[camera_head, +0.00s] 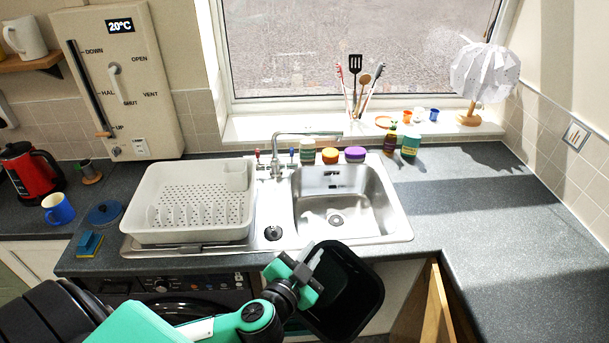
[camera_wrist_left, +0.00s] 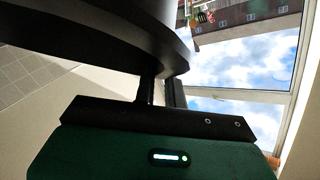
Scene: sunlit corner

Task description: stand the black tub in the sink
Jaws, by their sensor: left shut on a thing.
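The black tub (camera_head: 362,292) is in front of the counter at the bottom middle of the head view, tilted with its open top partly facing the camera. My left gripper (camera_head: 307,266) is shut on the tub's left rim. The tub's dark wall (camera_wrist_left: 110,30) fills the top left of the left wrist view, above the gripper (camera_wrist_left: 160,92). The steel sink (camera_head: 372,205) is behind the tub and its basin looks empty, with a drain in its floor. My right gripper is not in view.
A white dish rack (camera_head: 190,235) stands on the drainer left of the basin. The tap (camera_head: 275,155) rises behind the sink, with small jars (camera_head: 330,156) nearby. An open wooden cupboard door (camera_head: 434,305) is right of the tub. The right counter (camera_head: 530,235) is clear.

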